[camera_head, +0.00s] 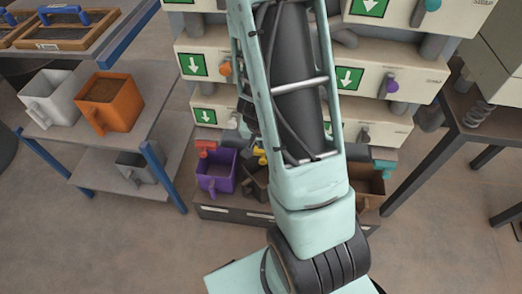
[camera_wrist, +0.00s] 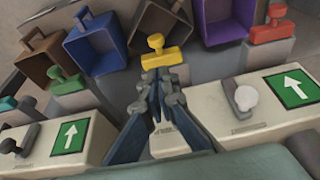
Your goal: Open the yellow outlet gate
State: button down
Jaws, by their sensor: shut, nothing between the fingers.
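The yellow outlet gate (camera_wrist: 163,57), with a small knob on top, shows in the wrist view at the upper middle, in front of a brown bin (camera_wrist: 158,20). In the head view a bit of the yellow gate (camera_head: 260,155) shows beside my arm, which hides the rest. My gripper (camera_wrist: 160,78) is shut and empty. Its fingertips are right at the near edge of the yellow gate in the wrist view; I cannot tell whether they touch it.
A red gate (camera_wrist: 272,29) and purple bin (camera_wrist: 229,20) are to the right in the wrist view, a green gate (camera_wrist: 66,82) and blue bin (camera_wrist: 96,42) to the left. White housings with arrow signs flank my gripper. A shelf (camera_head: 95,140) stands left in the head view.

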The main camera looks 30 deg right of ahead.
jog(key=shift+f, duration=0.1)
jog(key=b+x, duration=0.4)
jog(key=x, duration=0.6)
jog(key=shift+s+a, duration=0.1)
